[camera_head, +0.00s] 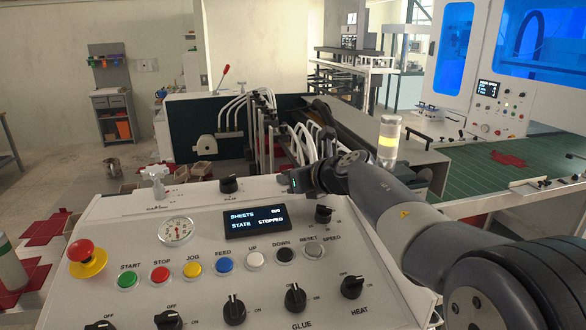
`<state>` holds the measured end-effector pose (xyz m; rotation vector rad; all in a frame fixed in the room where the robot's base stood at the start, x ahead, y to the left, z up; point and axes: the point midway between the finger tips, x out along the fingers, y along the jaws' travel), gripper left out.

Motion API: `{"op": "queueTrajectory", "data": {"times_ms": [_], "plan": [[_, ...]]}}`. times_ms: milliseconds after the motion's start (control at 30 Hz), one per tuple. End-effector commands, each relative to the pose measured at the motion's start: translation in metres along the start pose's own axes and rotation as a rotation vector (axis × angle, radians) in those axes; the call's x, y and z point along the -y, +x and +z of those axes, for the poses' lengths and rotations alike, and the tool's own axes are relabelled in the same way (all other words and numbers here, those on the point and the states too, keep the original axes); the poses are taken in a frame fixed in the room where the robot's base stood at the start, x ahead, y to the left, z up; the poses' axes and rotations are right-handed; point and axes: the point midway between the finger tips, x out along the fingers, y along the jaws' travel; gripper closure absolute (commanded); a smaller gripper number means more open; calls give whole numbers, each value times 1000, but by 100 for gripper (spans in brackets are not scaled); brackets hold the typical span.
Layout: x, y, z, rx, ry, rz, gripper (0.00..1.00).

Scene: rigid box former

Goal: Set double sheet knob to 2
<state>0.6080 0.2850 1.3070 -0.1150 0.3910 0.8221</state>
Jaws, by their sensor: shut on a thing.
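My gripper (294,182) is at the back edge of the sloped white control panel (120,215), right of a black knob (229,184). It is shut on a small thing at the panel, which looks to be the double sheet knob. The jaws and arm hide this knob, so its pointer and scale cannot be read. The small labels along the back of the panel are too blurred to read. The panel display (256,221) shows SHEETS and STATE STOPPED.
A red emergency button (86,254) and a row of coloured push buttons (192,270) lie in front. A white star-shaped knob (155,174) stands at the back left, and the speed knob (324,214) is close below my arm.

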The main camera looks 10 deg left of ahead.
Motion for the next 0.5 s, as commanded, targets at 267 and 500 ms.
{"op": "queueTrajectory", "data": {"times_ms": [267,500], "plan": [[-3,-2,4,6,50,-112,97],[-3,-1,2,9,68,-157,97]]}}
